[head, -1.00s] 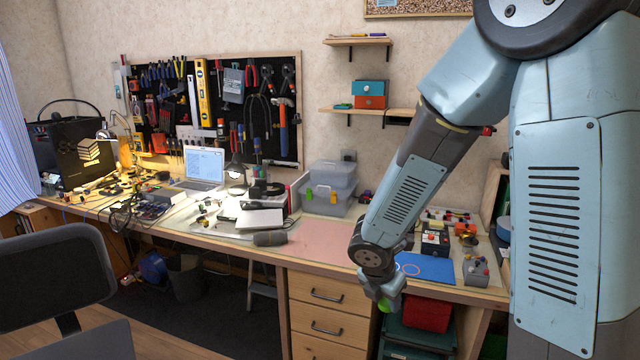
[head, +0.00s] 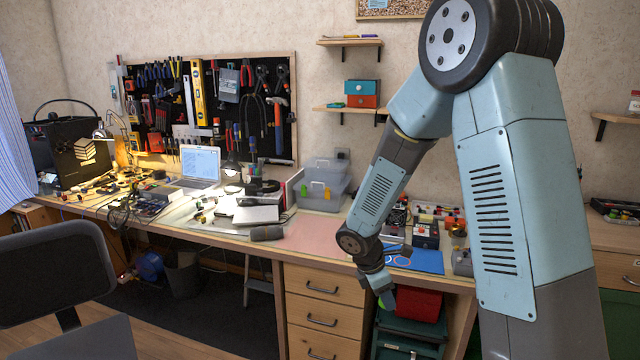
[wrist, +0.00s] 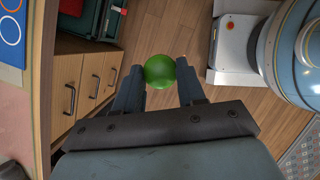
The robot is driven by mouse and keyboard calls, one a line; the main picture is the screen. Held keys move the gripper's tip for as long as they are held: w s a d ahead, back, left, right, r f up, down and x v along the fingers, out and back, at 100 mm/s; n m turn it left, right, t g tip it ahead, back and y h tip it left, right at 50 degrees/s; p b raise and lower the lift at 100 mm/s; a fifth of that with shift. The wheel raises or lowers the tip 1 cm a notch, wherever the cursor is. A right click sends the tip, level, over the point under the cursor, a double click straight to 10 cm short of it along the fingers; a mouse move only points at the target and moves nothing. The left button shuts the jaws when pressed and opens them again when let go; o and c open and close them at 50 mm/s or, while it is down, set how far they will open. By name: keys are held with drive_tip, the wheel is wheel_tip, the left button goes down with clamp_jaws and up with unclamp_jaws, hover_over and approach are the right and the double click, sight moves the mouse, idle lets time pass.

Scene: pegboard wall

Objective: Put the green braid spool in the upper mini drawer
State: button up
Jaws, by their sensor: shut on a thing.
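The green braid spool (wrist: 160,71) shows as a round green shape between the two fingertips of my gripper (wrist: 161,82) in the wrist view. My gripper is shut on it. In the head view my gripper (head: 380,290) hangs low in front of the desk's front edge, with a bit of the green spool (head: 389,299) showing at its tip. A small two-part box stands on the wall shelf, well above my gripper. Its teal upper mini drawer (head: 362,87) sits over an orange-red lower one (head: 362,101). Both look shut.
The wall shelf (head: 340,110) holds the box and a small green item (head: 336,105). Another shelf (head: 350,42) is above it. Clear bins (head: 325,187) and a blue mat (head: 420,261) lie on the desk. A red box (head: 418,304) sits below the desk edge.

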drive_tip(key=w+d+f+m+g+y, duration=0.2)
drive_tip(key=w+f+m, duration=0.3)
drive_tip(key=m, duration=0.5)
drive_tip(key=w+d+f+m+g+y, duration=0.2)
drive_tip(key=w+d+f+m+g, duration=0.1)
drive_tip(key=f+m, duration=0.6)
drive_tip(key=shift+w+d+f+m+y, duration=0.25)
drive_tip(key=shift+w+d+m, duration=0.35)
drive_tip(key=shift+w+d, duration=0.5)
drive_tip(key=shift+w+a, duration=0.15)
drive_tip(key=shift+a, duration=0.05)
